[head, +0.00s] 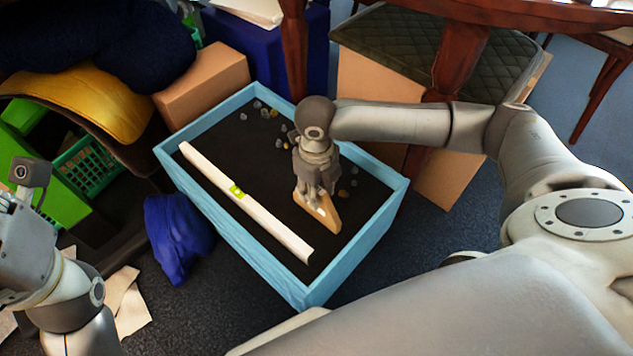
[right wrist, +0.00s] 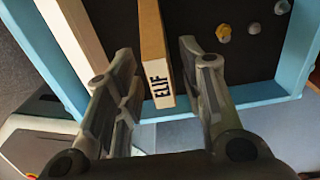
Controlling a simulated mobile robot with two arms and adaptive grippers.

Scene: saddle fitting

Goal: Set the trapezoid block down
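The trapezoid block (head: 325,214) is a flat tan wooden piece standing on edge over the dark floor of the blue-walled tray (head: 232,255), right of the white bar. In the right wrist view the block (right wrist: 153,45) shows an end face lettered "ELIF". My right gripper (head: 313,190) is directly above the block in the head view. In the right wrist view its fingers (right wrist: 158,75) stand on either side of the block, with a visible gap at each side. My left arm shows at the left edge of the head view; its fingertips are out of frame.
A long white bar with a green level vial (head: 237,191) lies along the tray. Several small stones (head: 265,112) are scattered toward the tray's far and right sides. A cardboard box (head: 202,82) and a blue cloth (head: 178,232) are outside it. Dark tray floor is bare around the block.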

